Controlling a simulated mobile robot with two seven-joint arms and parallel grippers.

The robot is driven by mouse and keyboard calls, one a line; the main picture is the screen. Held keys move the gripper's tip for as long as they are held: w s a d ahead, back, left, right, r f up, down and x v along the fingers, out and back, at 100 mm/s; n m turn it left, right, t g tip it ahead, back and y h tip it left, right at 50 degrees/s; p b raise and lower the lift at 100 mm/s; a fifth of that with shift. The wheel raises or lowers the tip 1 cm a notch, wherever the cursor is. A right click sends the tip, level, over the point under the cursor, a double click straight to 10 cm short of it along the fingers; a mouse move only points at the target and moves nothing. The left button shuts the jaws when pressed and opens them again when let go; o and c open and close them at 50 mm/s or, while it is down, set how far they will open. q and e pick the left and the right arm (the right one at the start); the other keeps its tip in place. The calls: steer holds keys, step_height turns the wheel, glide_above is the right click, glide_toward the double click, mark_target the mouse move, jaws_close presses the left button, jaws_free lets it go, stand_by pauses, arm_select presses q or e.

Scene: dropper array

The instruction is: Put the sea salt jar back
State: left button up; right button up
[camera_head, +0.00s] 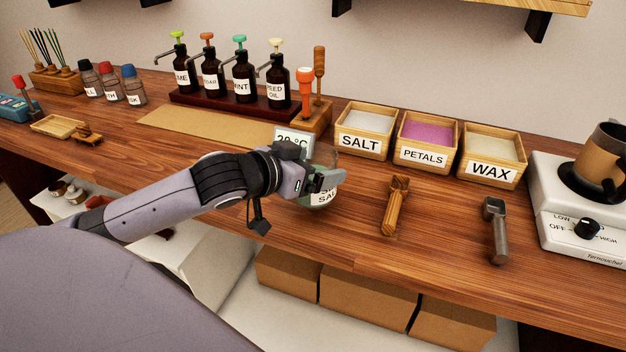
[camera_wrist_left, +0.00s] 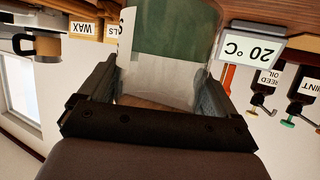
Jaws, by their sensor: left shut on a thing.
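The sea salt jar (camera_head: 325,196) is a clear glass jar with a white label, partly readable as "SAL". It is mostly hidden behind my left gripper (camera_head: 318,182) in the head view. In the left wrist view the jar (camera_wrist_left: 165,50) fills the space between the two fingers, showing clear glass and a green part. My left gripper (camera_wrist_left: 158,95) is shut on the jar, in front of the temperature display (camera_head: 294,140) reading 20 °C. I cannot tell whether the jar touches the counter. My right gripper is in neither view.
Boxes of salt (camera_head: 364,130), petals (camera_head: 427,141) and wax (camera_head: 491,154) stand behind and to the right. A wooden scoop (camera_head: 395,205) and a metal tool (camera_head: 495,230) lie on the counter (camera_head: 445,215). A hotplate (camera_head: 580,215) stands at right. Pump bottles (camera_head: 243,80) stand at the back.

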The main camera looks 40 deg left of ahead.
arm_select(q)
steer(key=shift+f, duration=1.4)
steer(key=shift+f, duration=0.15)
steer(key=o, duration=1.2)
steer(key=v, duration=0.5)
steer(key=shift+s, duration=0.35)
steer(key=shift+r+p+v, duration=0.15)
steer(key=shift+p+v, duration=1.2)
steer(key=shift+v, duration=0.25)
steer(key=shift+r+p+v, duration=0.1)
steer(key=shift+p+v, duration=1.2)
steer(key=shift+v, duration=0.3)
